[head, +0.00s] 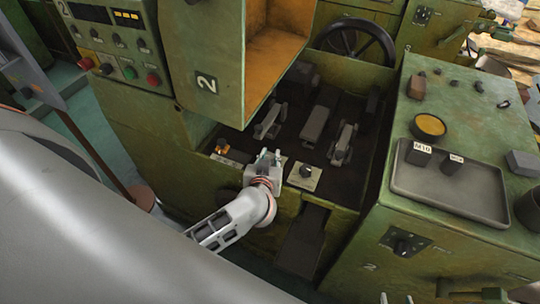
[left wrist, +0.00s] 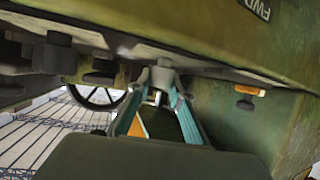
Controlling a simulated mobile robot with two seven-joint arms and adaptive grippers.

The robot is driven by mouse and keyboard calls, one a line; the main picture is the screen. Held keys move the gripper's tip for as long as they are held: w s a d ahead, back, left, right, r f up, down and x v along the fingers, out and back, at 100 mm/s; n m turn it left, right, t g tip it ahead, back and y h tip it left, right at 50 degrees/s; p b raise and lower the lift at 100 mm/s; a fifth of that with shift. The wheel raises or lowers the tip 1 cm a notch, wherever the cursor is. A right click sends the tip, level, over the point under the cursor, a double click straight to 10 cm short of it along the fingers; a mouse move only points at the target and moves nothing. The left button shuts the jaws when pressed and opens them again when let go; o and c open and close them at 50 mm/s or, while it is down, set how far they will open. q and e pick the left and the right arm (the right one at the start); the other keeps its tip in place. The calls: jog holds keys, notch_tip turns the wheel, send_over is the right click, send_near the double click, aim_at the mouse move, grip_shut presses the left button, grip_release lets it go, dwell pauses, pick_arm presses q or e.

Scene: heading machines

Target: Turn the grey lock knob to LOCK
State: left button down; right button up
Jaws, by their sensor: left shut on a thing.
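My left gripper (head: 265,160) is at the front edge of the green machine's dark bed, and its body hides what it holds in the head view. In the left wrist view, its two teal fingers (left wrist: 160,98) are closed on a grey knob-like piece (left wrist: 164,74), taken to be the grey lock knob. Its pointer and any LOCK mark cannot be read. A dark knob (head: 305,171) on a pale plate is just right of the gripper.
An orange-brass switch (head: 222,145) is left of the gripper. The open green guard (head: 235,60) hangs above. A black handwheel (head: 355,40) is behind the bed. On the right, a green cabinet carries a grey tray (head: 470,200) and a dark rotary switch (head: 402,247).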

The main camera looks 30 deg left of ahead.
pick_arm(q)
jog(key=n+g+y, duration=0.2)
jog(key=n+y, duration=0.1)
jog(key=shift+d, duration=0.15)
jog(key=shift+n+g+y, duration=0.7)
jog(key=shift+n+y, duration=0.4)
jog(key=shift+n, duration=0.1)
pick_arm(e)
jog(key=shift+a, duration=0.25)
pick_arm(q)
jog(key=shift+n+g+y, duration=0.3)
pick_arm(e)
jog(key=shift+d, duration=0.25)
pick_arm(q)
jog(key=c, duration=1.8)
grip_release()
pick_arm(e)
jog(key=shift+a, duration=0.15)
